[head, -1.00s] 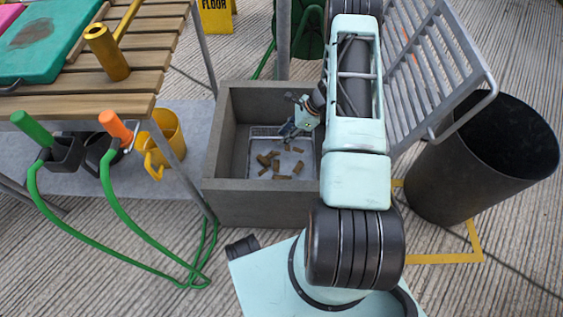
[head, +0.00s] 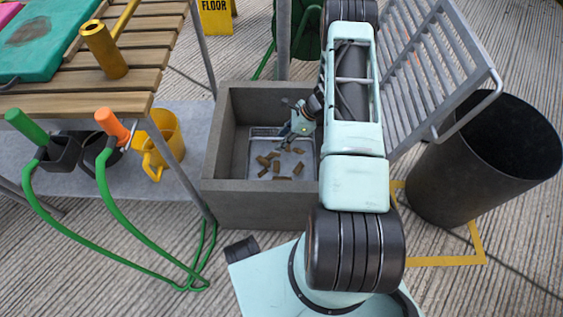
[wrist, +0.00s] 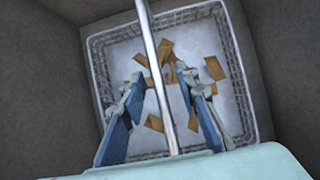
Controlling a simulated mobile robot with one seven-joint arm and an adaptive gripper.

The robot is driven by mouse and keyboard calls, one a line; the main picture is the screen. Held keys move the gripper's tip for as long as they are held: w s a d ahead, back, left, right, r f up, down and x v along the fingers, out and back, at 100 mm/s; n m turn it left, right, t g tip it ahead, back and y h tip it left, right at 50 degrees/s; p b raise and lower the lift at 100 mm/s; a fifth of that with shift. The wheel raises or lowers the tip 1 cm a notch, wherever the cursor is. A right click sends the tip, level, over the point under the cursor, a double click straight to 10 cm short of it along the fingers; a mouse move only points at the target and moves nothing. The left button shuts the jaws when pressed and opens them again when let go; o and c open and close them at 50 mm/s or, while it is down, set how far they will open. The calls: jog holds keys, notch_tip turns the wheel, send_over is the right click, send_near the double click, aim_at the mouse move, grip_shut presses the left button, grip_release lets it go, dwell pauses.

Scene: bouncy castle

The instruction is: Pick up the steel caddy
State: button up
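The steel caddy (head: 264,132) is a shallow wire basket low inside a grey stone-like basin. In the wrist view the caddy (wrist: 98,70) has mesh walls, a pale floor and several brown pieces in it. Its thin handle (wrist: 150,45) arches across the middle of the view. My gripper (wrist: 160,76) is open, with one blue-grey finger on each side of the handle in that view. I cannot tell whether the handle is at fingertip depth. In the head view my gripper (head: 296,130) is inside the basin, over the caddy's right part. The arm hides the basin's right side.
The grey basin (head: 258,203) has walls around the caddy. A slatted table (head: 135,85) with hoses and a yellow mug (head: 163,140) below stands left. A tilted metal rack (head: 425,75) and a dark bin (head: 465,190) stand right.

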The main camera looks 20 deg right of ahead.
grip_shut()
dwell(0.6)
